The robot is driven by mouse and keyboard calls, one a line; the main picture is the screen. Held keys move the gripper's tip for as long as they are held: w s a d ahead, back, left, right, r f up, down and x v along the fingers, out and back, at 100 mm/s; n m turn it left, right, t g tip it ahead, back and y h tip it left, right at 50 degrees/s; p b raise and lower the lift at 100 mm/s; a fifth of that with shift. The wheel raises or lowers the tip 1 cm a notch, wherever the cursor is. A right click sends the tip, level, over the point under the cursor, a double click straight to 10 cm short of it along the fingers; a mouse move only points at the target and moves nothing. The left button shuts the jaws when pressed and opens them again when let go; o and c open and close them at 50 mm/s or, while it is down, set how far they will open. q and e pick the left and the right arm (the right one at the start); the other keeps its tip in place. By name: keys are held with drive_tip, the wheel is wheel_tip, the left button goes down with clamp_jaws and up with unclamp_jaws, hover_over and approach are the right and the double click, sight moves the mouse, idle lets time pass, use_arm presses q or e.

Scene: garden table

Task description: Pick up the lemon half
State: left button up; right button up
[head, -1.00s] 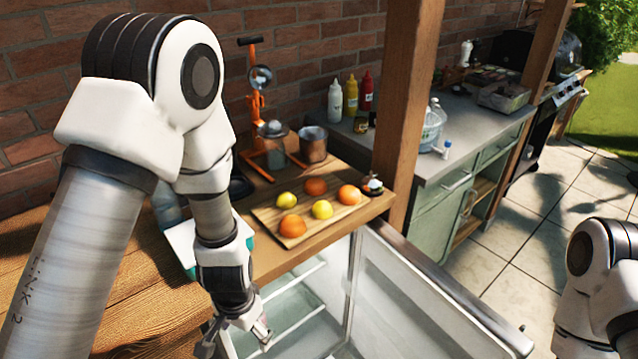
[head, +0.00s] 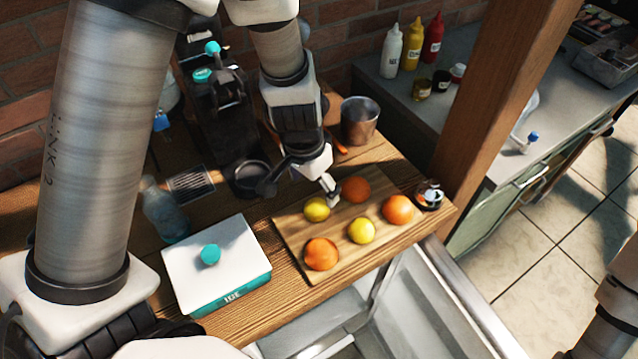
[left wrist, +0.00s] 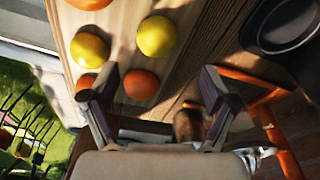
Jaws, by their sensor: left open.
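Two small yellow lemon pieces lie on a wooden board (head: 292,236). One lemon (head: 317,209) is at the board's back left, and the other lemon (head: 361,231) is near its middle. Both look like smooth domes; I cannot see a cut face. In the left wrist view they are the back-left lemon (left wrist: 156,36) and the middle lemon (left wrist: 90,50). My left gripper (head: 301,192) is open and empty, above the board's back-left part near the back-left lemon. Its fingers (left wrist: 158,84) are spread apart in the left wrist view. My right gripper is out of view.
Oranges share the board: front (head: 321,254), back (head: 356,189) and right (head: 398,209). A white-lidded ice box (head: 215,265) stands left of it. A dark pan (head: 248,178) and a metal cup (head: 359,121) stand behind. A wooden post (head: 500,110) rises at the right.

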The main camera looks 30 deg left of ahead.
sight(315, 205)
use_arm(q)
drive_tip(key=shift+s+d+f, duration=0.55)
drive_tip(key=shift+s+f, duration=0.2)
drive_tip(key=shift+f, duration=0.05)
drive_tip(key=f, duration=0.1)
drive_tip(key=w+f+b, duration=0.1)
drive_tip(key=f, duration=0.1)
drive_tip(key=a+f+b, duration=0.1)
drive_tip(key=shift+w+f, duration=0.2)
drive_tip(key=shift+f, duration=0.15)
drive_tip(key=shift+w+f, duration=0.1)
drive_tip(key=shift+w, duration=0.15)
drive_tip(key=shift+s+d+r, duration=0.2)
drive_tip(key=shift+s+r, duration=0.05)
drive_tip(key=shift+s, duration=0.05)
drive_tip(key=shift+c, duration=1.1)
drive_tip(key=shift+s+d+r, duration=0.1)
drive_tip(key=shift+s, duration=0.05)
drive_tip(key=c, duration=1.1)
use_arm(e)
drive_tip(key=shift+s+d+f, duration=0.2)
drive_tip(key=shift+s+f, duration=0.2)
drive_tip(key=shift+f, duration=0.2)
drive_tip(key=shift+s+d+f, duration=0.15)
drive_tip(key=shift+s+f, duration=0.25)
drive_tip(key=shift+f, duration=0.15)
